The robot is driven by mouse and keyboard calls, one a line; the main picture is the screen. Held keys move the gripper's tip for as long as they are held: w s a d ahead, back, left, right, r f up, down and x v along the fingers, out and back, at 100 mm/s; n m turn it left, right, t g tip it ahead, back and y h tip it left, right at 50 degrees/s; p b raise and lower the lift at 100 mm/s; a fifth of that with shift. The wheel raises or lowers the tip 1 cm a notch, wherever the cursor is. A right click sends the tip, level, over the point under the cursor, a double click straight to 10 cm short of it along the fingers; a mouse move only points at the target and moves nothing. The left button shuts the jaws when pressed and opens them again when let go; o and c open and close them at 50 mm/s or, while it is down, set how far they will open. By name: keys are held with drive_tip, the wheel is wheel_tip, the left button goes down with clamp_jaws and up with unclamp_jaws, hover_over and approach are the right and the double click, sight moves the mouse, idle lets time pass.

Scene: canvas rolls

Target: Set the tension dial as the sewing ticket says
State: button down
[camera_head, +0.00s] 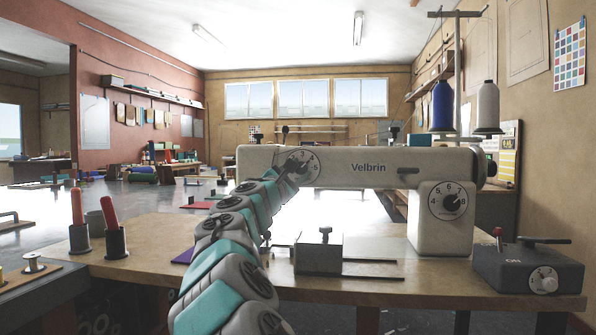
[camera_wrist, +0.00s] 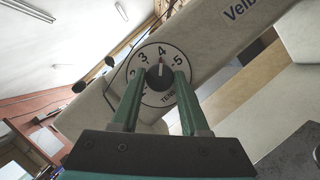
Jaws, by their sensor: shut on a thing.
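The tension dial (camera_head: 312,157) is a white numbered disc on the left end of the long arm of the cream Velbrin sewing machine (camera_head: 345,172). In the wrist view the dial face (camera_wrist: 150,55) shows 2, 3, 4 and 5, with a partly hidden label starting "TENS". Its dark knob (camera_wrist: 159,74) has a light mark that points up, at about the 4. My gripper (camera_wrist: 159,76) has its two green fingers shut on the knob, one on each side. In the head view my gripper (camera_head: 292,167) partly covers the dial. I cannot make out a sewing ticket.
Another numbered dial (camera_head: 449,201) sits on the machine's right column. A dark control box (camera_head: 528,268) with a knob stands at the table's right. A grey metal block (camera_head: 318,253) stands in front of the machine. Red-handled tools (camera_head: 112,230) stand in holders at left.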

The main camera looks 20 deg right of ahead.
drive_tip(key=shift+c, duration=2.1)
unclamp_jaws()
drive_tip(key=b+v, duration=0.1)
drive_tip(key=v, duration=0.7)
